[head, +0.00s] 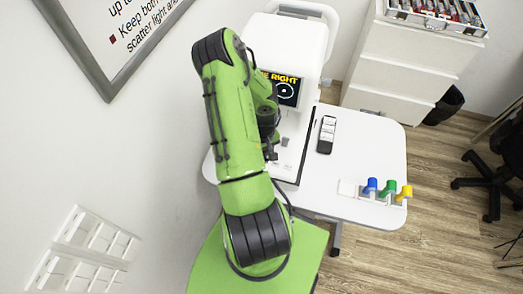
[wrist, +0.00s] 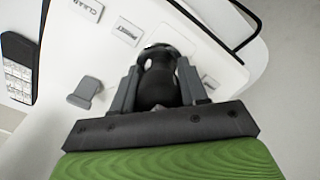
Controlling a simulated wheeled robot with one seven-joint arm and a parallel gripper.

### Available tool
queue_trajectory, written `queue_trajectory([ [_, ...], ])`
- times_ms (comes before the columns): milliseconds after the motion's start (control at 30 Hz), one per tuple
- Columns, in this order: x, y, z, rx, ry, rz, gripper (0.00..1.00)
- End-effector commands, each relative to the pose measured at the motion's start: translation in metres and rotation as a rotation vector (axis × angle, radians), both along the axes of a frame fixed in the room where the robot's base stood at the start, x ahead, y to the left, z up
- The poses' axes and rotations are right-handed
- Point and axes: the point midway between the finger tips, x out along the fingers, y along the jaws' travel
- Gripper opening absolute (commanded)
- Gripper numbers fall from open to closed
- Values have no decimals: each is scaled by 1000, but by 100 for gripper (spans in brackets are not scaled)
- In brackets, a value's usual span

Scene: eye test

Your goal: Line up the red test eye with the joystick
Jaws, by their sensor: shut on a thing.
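My gripper (wrist: 158,72) is shut on a black joystick (wrist: 157,88), with one grey finger on each side of it. The joystick rises from the white machine base (wrist: 205,35). In the head view my green arm reaches over the white eye test machine (head: 300,42), and my gripper (head: 270,152) is low over its base, partly hidden. The screen (head: 286,91) shows yellow words, of which "RIGHT" is readable, and a pale ring below. I do not see a red test eye; my arm hides part of the machine.
Blue (head: 371,186), green (head: 389,187) and yellow (head: 405,192) pieces stand at the table's right front. A black handset with white keys (head: 327,134) lies right of the machine. Labelled buttons (wrist: 126,31) and a grey lever (wrist: 85,92) are near my gripper.

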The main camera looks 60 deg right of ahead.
Motion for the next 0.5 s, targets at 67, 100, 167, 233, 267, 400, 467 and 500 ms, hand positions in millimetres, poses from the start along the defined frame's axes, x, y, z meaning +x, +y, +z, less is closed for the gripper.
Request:
queue_trajectory([
  [67,-5,1,0,2,6,-4,12],
  [100,-6,1,0,2,6,-4,12],
  [167,-8,1,0,3,7,-5,12],
  [233,-10,2,0,3,7,-5,12],
  [267,-11,2,0,3,7,-5,12],
  [400,-15,3,0,4,8,-5,12],
  [467,-17,4,0,4,8,-5,12],
  [500,-18,4,0,4,8,-5,12],
])
